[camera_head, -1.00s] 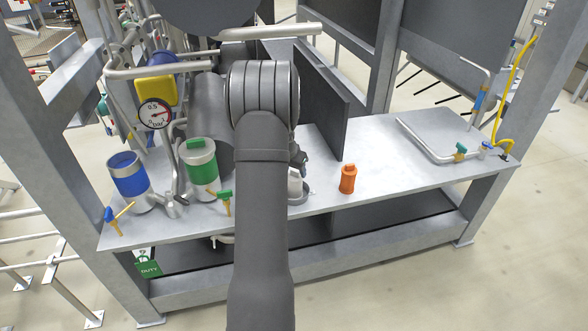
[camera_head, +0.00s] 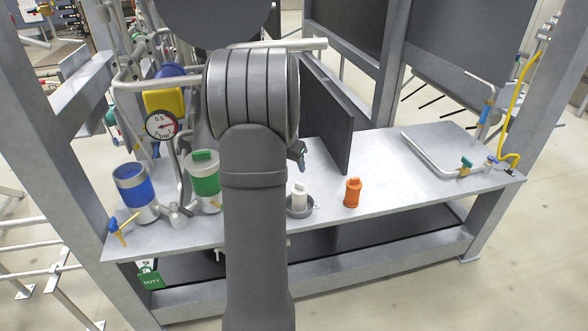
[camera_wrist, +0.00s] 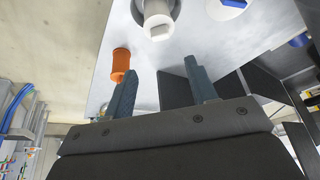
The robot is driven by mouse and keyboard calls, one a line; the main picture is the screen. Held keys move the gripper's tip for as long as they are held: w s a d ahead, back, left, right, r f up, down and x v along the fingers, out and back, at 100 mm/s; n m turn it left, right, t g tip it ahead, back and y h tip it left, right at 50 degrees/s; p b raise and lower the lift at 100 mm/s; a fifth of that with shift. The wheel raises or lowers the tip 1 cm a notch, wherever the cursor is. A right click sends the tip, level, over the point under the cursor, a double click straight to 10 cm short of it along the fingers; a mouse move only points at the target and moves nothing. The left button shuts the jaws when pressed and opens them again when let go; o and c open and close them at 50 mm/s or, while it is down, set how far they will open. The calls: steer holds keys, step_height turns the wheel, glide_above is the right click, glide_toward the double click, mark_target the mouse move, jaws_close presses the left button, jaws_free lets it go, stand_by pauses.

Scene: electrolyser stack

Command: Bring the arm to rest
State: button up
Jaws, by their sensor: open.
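My gripper shows in the wrist view (camera_wrist: 163,88), with its two blue-grey fingers apart and nothing between them. In the head view my arm hides most of it; only a fingertip part shows beside the arm, above the bench (camera_head: 400,215). A white capped piece (camera_head: 299,192) stands upright in a round grey dish (camera_head: 300,208) on the bench; it also shows at the top of the wrist view (camera_wrist: 157,15). My gripper is apart from it.
An orange bottle-like piece (camera_head: 352,192) stands right of the dish. Blue (camera_head: 132,185) and green (camera_head: 205,183) canisters, a pressure gauge (camera_head: 160,125) and pipes are at left. A dark upright panel (camera_head: 328,115) stands behind. The bench's right front is clear.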

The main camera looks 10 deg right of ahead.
mark_target(300, 183)
steer(key=shift+r, duration=0.1)
stand_by(0.3)
steer(key=x, duration=1.1)
steer(key=shift+f, duration=0.3)
steer(key=shift+w+d+f, duration=0.1)
steer(key=shift+w, duration=0.05)
steer(key=shift+r, duration=1.3)
